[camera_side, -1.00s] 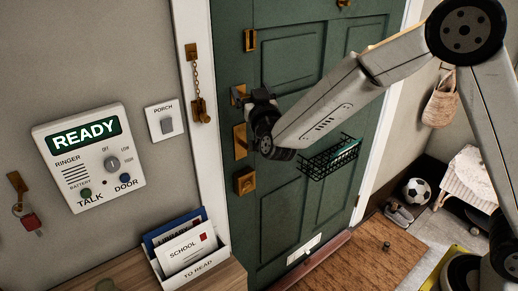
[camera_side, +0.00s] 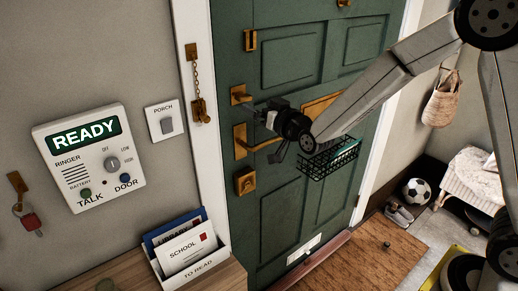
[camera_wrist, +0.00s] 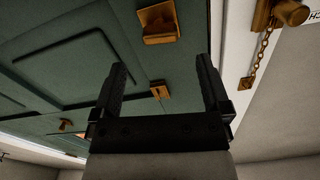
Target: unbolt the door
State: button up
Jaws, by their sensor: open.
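The green door (camera_side: 285,210) stands closed in its white frame. A small brass latch piece (camera_side: 240,95), likely the bolt, sits near the door's left edge, above the brass lever handle (camera_side: 262,146). It also shows at the top of the wrist view (camera_wrist: 158,22), beyond my fingers. My gripper (camera_side: 262,111) is just right of and below this piece in the side view, apart from it. In the wrist view my two black fingers (camera_wrist: 160,78) are spread with nothing between them. A square brass lock (camera_side: 245,181) is below the handle.
A brass door chain (camera_side: 197,80) hangs on the left frame. A brass fitting (camera_side: 250,40) is higher on the door. A wire basket (camera_side: 330,160) hangs below my wrist. An intercom (camera_side: 88,155) and letter box (camera_side: 190,258) stand left.

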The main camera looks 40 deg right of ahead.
aim_at(247, 99)
jog(key=shift+w, duration=3.6)
jog(key=c, duration=1.3)
